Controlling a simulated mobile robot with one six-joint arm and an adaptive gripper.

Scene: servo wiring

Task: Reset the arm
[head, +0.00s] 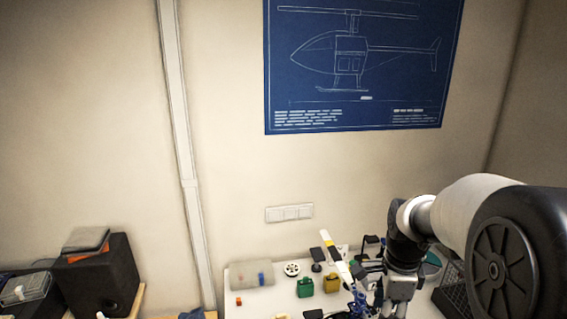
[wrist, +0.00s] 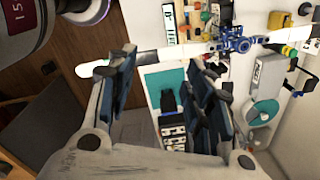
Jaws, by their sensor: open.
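My arm comes in from the right of the head view and bends down, and my gripper (head: 393,298) hangs over the right part of the white table (head: 262,300). In the wrist view my gripper (wrist: 165,80) has its two dark-padded fingers spread wide apart with nothing held between them. A blue mechanical assembly (head: 358,303) is close to the left of the gripper; it also shows in the wrist view (wrist: 236,44) beyond the fingers. The gripper's lowest part is cut off by the head view's bottom edge.
A green block (head: 305,288), a yellow block (head: 332,284), a white wheel (head: 292,269) and a clear container (head: 250,275) are on the table. A black mesh basket (head: 455,290) is at the right. A dark speaker (head: 97,278) stands at the left.

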